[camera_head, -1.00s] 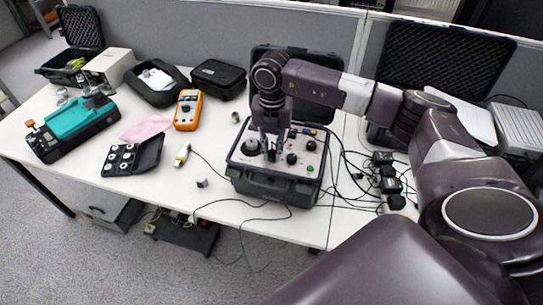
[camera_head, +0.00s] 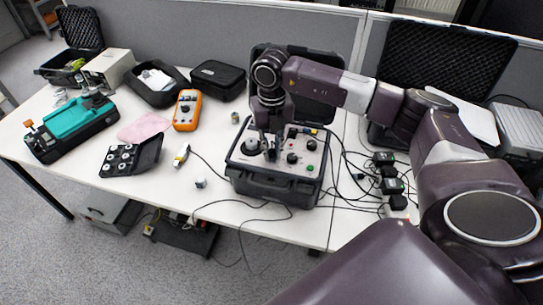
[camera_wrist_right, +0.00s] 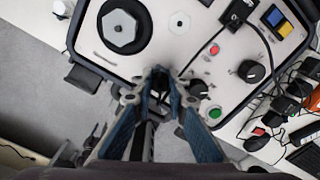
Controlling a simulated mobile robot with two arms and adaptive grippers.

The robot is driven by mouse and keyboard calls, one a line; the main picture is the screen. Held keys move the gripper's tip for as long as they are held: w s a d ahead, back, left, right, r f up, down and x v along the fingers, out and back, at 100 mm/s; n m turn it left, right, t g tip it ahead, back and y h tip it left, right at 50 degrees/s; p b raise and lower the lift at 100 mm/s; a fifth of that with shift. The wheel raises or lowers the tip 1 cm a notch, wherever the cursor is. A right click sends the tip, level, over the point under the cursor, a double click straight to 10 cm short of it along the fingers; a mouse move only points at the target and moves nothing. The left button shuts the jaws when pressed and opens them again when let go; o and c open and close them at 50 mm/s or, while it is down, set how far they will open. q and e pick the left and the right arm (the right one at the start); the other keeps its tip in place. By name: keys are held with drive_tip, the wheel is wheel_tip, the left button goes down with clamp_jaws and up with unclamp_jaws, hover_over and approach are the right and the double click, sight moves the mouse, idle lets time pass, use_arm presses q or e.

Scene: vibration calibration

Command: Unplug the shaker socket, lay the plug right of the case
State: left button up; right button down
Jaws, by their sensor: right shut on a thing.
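The shaker case (camera_head: 275,188) is a black open case with a light grey panel, standing at the table's front edge; its lid (camera_head: 326,95) is raised behind. Its panel (camera_wrist_right: 150,62) shows in the right wrist view with a round shaker disc (camera_wrist_right: 122,27), knobs and a green button. My right gripper (camera_head: 271,153) reaches down over the panel, right of the disc. In the right wrist view its fingertips (camera_wrist_right: 161,78) are closed together on a small dark thing, seemingly the plug, where a thin black cable ends. The fingers mostly hide it. My left gripper is not in view.
Black adapters (camera_head: 388,172) and tangled cables lie right of the case. An orange multimeter (camera_head: 187,110), a black weight box (camera_head: 131,157) and a teal device (camera_head: 77,121) stand left. Bare table (camera_head: 225,200) shows left of the case, near the front edge.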

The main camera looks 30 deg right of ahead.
sight(272, 151)
idle(0.3)
drive_tip(key=shift+n+b, duration=0.35)
drive_tip(key=shift+n, duration=0.65)
drive_tip(key=shift+s+n+b, duration=0.1)
drive_tip(key=shift+n+b, duration=0.3)
drive_tip(key=shift+n, duration=0.6)
drive_tip(key=shift+r, duration=0.55)
drive_tip(key=shift+p, duration=0.35)
drive_tip(key=shift+r+p, duration=1)
drive_tip(key=shift+r, duration=0.7)
drive_tip(key=shift+r, duration=0.1)
